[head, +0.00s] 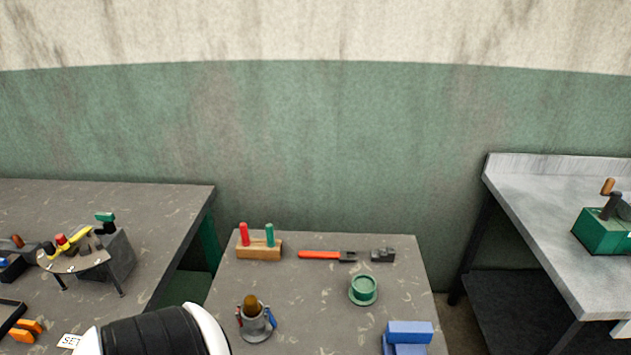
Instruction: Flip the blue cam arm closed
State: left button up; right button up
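A grey cam coupling (257,332) stands upright on the small middle table, with a brown rounded piece (251,303) in its top. The blue cam arm (271,317) is on its right side, slanting close to the body. A red arm (239,317) is on its left side. They are too small to tell whether either arm is fully closed. Neither of my grippers is in view. A white and black part of mine (150,335) fills the bottom edge, just left of the coupling.
The middle table (315,315) also holds a wooden block (259,253) with red and green pegs, an orange-handled tool (320,255), a dark metal block (383,255), a green cup (363,290) and blue blocks (409,333). Benches stand left (150,205) and right (540,220).

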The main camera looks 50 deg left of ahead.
aim_at(271, 319)
jog(key=i+u, duration=0.1)
jog(key=u, duration=0.3)
jog(key=l+u, duration=0.1)
jog(key=u, duration=0.35)
jog(key=i+l+u, duration=0.1)
jog(key=u, duration=0.3)
jog(key=l+u, duration=0.1)
jog(key=u, duration=0.35)
